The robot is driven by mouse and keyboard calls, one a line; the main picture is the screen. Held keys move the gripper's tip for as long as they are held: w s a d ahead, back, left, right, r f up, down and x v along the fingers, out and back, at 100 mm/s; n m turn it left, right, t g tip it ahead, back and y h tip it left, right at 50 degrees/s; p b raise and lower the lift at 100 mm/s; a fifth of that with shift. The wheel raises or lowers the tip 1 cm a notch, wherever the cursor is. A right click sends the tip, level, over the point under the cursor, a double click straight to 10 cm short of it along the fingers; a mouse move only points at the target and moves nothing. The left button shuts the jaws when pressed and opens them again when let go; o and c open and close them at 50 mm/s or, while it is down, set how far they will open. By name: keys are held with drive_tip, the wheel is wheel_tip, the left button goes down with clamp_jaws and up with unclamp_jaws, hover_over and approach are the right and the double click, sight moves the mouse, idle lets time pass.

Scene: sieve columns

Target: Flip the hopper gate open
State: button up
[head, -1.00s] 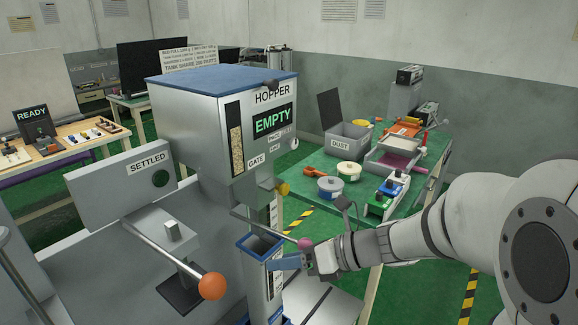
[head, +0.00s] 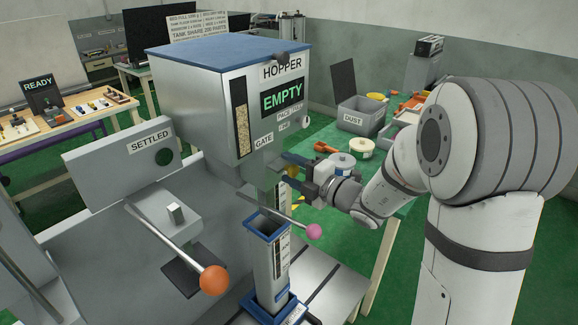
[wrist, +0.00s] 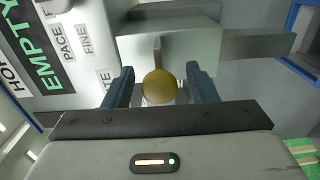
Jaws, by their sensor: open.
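The hopper (head: 190,105) is a grey box with a blue lid and a screen reading EMPTY. Below its GATE label, the gate handle ends in a yellow knob (wrist: 159,86); the knob is partly hidden behind my fingers in the head view (head: 291,171). My gripper (head: 296,177) is beside the hopper's lower right side. In the wrist view my gripper (wrist: 160,72) is open, with one dark blue finger on each side of the knob. Small gaps show between fingers and knob, so it is not clamped.
Below the hopper stands a blue-rimmed column (head: 274,255), with a pink-knobbed lever (head: 314,231) close under my gripper. An orange-knobbed lever (head: 213,280) juts out in front. A green table (head: 318,140) with a dust bin (head: 361,116) stands behind.

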drive_tip(key=shift+w+a, duration=0.4)
drive_tip(key=shift+a, duration=0.15)
clamp_jaws()
